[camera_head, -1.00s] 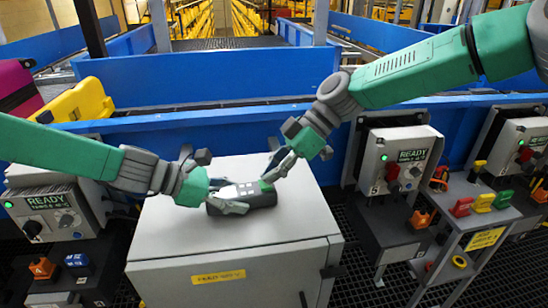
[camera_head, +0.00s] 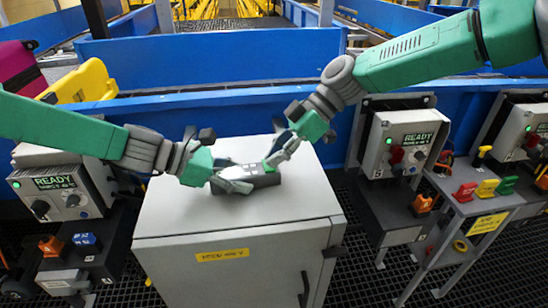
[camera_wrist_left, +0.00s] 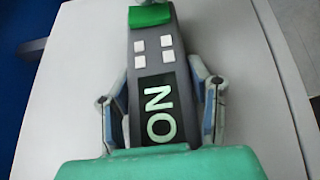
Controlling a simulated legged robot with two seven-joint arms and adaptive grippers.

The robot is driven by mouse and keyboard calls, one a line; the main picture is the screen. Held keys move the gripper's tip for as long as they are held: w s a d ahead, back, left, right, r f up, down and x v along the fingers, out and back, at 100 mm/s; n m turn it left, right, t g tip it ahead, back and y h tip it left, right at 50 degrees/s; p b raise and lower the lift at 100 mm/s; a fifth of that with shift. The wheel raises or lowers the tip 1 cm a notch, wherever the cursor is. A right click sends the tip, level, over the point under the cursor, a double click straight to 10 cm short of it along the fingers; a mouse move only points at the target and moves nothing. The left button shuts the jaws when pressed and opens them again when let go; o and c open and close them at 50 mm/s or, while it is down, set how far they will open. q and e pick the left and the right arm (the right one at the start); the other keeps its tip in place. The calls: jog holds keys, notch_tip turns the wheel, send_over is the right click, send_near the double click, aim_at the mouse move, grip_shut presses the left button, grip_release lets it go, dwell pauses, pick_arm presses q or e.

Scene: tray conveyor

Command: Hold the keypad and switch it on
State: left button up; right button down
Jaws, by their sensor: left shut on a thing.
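The dark grey keypad (camera_head: 262,181) lies low over the top of a pale grey cabinet (camera_head: 180,215); I cannot tell if it touches. My left gripper (camera_head: 228,176) is shut on it, one finger along each side. In the left wrist view the keypad (camera_wrist_left: 150,65) has several white buttons (camera_wrist_left: 153,50), and its screen (camera_wrist_left: 160,110) reads ON, turned sideways. A green piece (camera_wrist_left: 150,15) sits at its far end, with a pale tip just beyond. My right gripper (camera_head: 281,150) reaches down to that end from the right. Whether its fingers are closed is unclear.
Control boxes with READY screens stand left (camera_head: 60,190) and right (camera_head: 405,140) of the cabinet. A small stand (camera_head: 470,215) holds red, yellow and green pieces at the right. A blue conveyor wall (camera_head: 220,58) runs behind. The cabinet top's front part is clear.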

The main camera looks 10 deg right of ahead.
jog(key=shift+w, duration=0.55)
jog(key=shift+r, duration=0.15)
jog(key=shift+r, duration=0.3)
jog(key=r, duration=0.2)
jog(key=shift+w+r, duration=0.3)
jog(key=shift+r, duration=0.1)
pick_arm(q)
jog(key=shift+d, duration=0.1)
pick_arm(e)
jog(key=v, duration=1)
jog(key=shift+r, duration=0.2)
jog(key=shift+s, duration=0.2)
jog(key=shift+s+d+r, duration=0.1)
jog(key=shift+s, duration=0.65)
